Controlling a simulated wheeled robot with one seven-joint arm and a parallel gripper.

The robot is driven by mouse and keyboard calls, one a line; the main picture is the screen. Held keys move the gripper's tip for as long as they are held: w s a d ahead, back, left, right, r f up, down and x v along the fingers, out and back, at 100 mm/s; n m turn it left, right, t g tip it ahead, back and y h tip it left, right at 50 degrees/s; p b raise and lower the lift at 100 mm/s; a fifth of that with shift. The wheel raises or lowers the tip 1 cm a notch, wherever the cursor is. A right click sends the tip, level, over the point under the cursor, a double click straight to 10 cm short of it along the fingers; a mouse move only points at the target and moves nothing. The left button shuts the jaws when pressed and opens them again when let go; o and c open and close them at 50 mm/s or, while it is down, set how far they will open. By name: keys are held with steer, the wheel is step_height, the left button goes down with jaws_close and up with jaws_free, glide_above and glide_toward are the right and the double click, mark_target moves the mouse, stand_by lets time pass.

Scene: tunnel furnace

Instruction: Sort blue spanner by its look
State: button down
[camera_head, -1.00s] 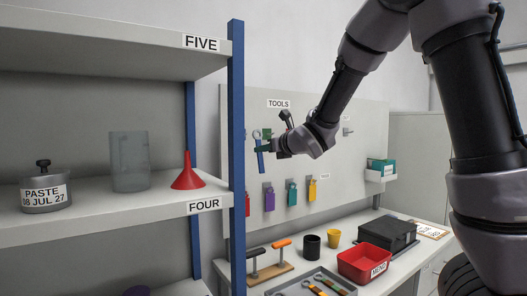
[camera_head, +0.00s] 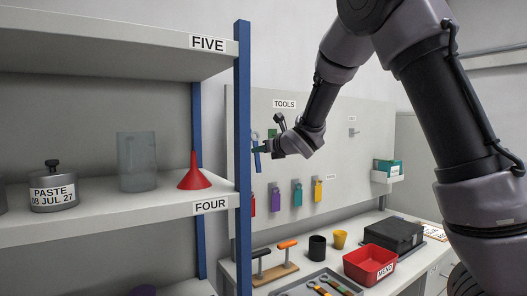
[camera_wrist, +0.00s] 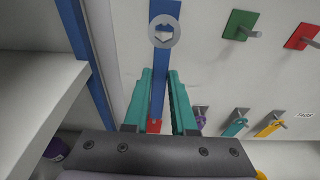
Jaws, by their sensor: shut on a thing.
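The blue spanner (camera_head: 257,161) is upright, with its grey ring end at the top. It is in front of the left part of the pegboard panel (camera_head: 310,199). My gripper (camera_head: 264,148) is shut on the spanner's handle. In the wrist view the teal fingers (camera_wrist: 159,100) flank the blue handle (camera_wrist: 158,85), and the ring end (camera_wrist: 164,31) shows beyond them. A blue patch (camera_wrist: 165,8) shows just above the ring. I cannot tell whether a peg passes through the ring. A green peg plate (camera_wrist: 240,25) and a red peg plate (camera_wrist: 301,36) are to the right.
The shelf's blue post (camera_head: 243,150) stands close left of the spanner. Several coloured tags, such as a purple one (camera_head: 276,201), hang below. The bench holds a red bin (camera_head: 370,264), a black box (camera_head: 393,236) and a tool tray (camera_head: 283,290).

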steer(key=shift+x, duration=1.25)
steer(key=shift+w+a+f, duration=0.2)
steer(key=shift+w, duration=0.25)
steer(key=shift+f, duration=0.2)
steer(key=c, duration=0.7)
jaws_free()
steer(key=shift+a, duration=0.1)
steer(key=shift+o, duration=0.2)
steer(key=shift+r, duration=0.1)
